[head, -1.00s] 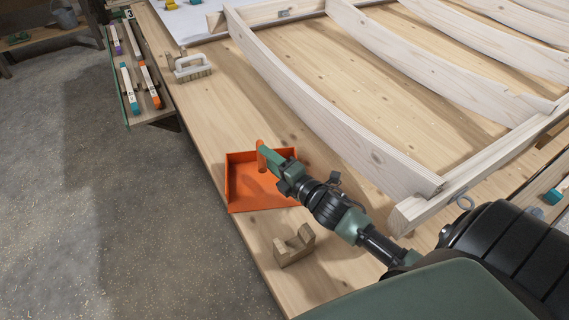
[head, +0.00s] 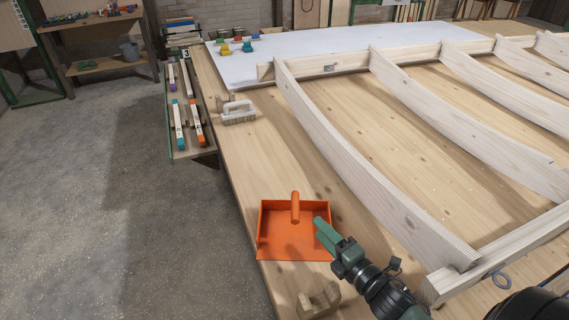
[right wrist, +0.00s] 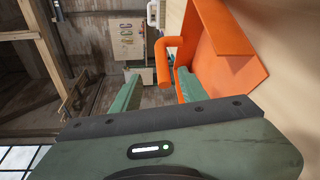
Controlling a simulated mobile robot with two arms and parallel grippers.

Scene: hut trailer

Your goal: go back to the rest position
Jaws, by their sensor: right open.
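My right gripper (head: 322,230) is open and empty, over the right side of the orange dustpan (head: 262,228) in the head view. The dustpan lies on the wooden bench top, and its orange handle (head: 295,208) sticks up to the left of the fingers. In the right wrist view, the two green fingers (right wrist: 158,76) are spread, and the handle (right wrist: 163,60) shows in the gap between them. The dustpan (right wrist: 236,40) fills the upper right there. Whether a finger touches the handle I cannot tell. My left gripper is not in view.
A notched wooden block (head: 319,300) lies close by my right arm. A large frame of pale curved ribs (head: 370,180) takes up the right of the bench. A brush (head: 239,113) lies farther back. A side shelf with coloured sticks (head: 188,120) adjoins the left edge; floor left is clear.

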